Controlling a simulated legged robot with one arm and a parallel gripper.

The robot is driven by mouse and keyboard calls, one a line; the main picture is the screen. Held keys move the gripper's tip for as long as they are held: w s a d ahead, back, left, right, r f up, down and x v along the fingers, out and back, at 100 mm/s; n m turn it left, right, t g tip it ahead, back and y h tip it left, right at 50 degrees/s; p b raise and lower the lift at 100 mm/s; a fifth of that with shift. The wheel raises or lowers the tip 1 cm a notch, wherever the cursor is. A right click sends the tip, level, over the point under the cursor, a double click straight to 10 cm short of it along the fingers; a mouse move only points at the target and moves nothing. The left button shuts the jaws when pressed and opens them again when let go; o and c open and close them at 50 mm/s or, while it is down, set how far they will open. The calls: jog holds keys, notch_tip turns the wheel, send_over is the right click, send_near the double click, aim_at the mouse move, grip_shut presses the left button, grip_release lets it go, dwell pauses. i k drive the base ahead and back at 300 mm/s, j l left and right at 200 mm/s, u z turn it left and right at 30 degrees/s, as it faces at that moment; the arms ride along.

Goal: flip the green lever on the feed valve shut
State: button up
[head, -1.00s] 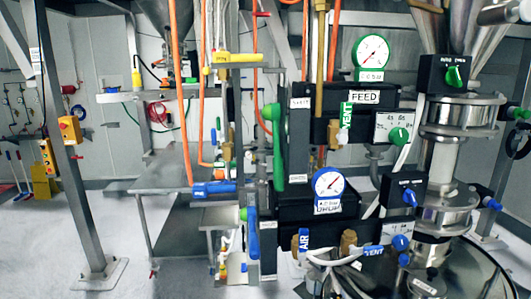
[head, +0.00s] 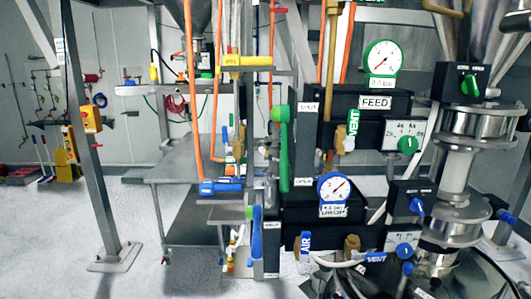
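The feed valve is the black block with a white FEED label (head: 376,102) and a green-rimmed gauge (head: 383,58) on top, right of the middle in the head view. A long green lever (head: 283,150) hangs roughly upright on the block's left side. A short green VENT handle (head: 353,123) and a round green knob (head: 408,145) sit lower on the block's front and right. My gripper is not in view, and nothing touches the green lever.
Below stands a second black block with a blue-rimmed gauge (head: 333,188) and a blue lever (head: 256,232). Steel hoppers and a sifter column (head: 459,168) stand at the right. A metal table (head: 190,168) is behind at left. A steel post (head: 92,150) stands left; grey floor is clear beside it.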

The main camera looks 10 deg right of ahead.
aim_at(280, 114)
jog(key=i+j, duration=0.25)
jog(key=j, duration=0.25)
jog(key=i+j, duration=0.2)
jog(key=j, duration=0.3)
jog(key=i+j, duration=0.25)
jog(key=j, duration=0.25)
jog(key=i+j, duration=0.2)
jog(key=j, duration=0.3)
jog(key=i+j, duration=0.25)
jog(key=j, duration=0.25)
jog(key=i+j, duration=0.2)
jog(key=j, duration=0.3)
jog(key=i+j, duration=0.25)
jog(key=j, duration=0.25)
jog(key=i+j, duration=0.2)
jog(key=j, duration=0.3)
jog(key=i+j+z, duration=0.15)
jog(key=j+z, duration=0.1)
jog(key=z, duration=1.9)
jog(key=k+l, duration=0.05)
jog(key=l, duration=0.05)
